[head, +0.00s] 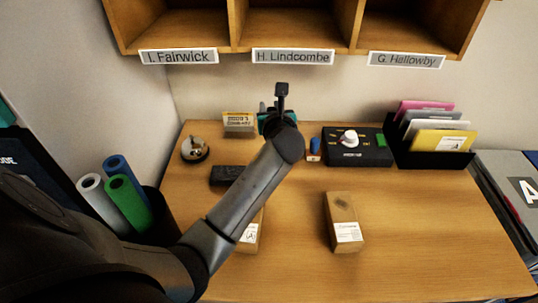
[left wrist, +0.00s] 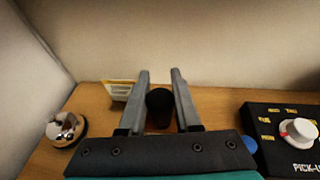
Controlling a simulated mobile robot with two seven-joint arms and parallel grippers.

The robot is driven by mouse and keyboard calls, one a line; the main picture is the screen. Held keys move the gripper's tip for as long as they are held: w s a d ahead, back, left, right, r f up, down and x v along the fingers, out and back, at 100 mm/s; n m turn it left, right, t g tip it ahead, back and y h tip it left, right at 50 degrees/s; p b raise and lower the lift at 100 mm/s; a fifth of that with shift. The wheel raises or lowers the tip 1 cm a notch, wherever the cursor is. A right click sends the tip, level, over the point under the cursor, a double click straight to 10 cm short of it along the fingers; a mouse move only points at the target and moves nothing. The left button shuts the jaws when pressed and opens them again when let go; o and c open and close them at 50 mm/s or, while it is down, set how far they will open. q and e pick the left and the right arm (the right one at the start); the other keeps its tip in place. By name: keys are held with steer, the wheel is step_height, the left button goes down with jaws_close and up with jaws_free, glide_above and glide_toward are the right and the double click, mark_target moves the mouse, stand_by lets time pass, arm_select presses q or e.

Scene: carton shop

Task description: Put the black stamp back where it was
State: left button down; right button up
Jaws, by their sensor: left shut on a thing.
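In the left wrist view, the black stamp (left wrist: 159,106) shows as a round dark top between the two grey fingers of my left gripper (left wrist: 160,76). The gripper is shut on it. The stamp's lower part is hidden, so I cannot tell whether it touches the table. In the head view my left gripper (head: 272,120) is over the back of the table, between the card holder and the blue-handled stamp (head: 313,150). My right gripper is not in view.
A bell (head: 194,150), yellow card (head: 239,121), black block (head: 229,175), control box (head: 350,152) and envelope rack (head: 433,145) stand around the table (head: 420,230). Two cartons lie in front, one right (head: 343,220), one partly behind my arm (head: 249,236). Shelves (head: 290,20) overhang the back.

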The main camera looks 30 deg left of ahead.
arm_select(q)
step_height(320, 180, down, 9)
steer(key=b, duration=0.3)
steer(key=shift+f, duration=0.15)
steer(key=shift+f, duration=0.1)
steer(key=c, duration=0.6)
jaws_free()
steer(key=shift+s+d, duration=0.15)
steer(key=p+v, duration=0.2)
steer(key=v, duration=0.9)
steer(key=shift+s+d+r, duration=0.2)
steer(key=shift+s+r, duration=0.05)
steer(key=shift+s, duration=0.05)
steer(key=shift+p, duration=0.3)
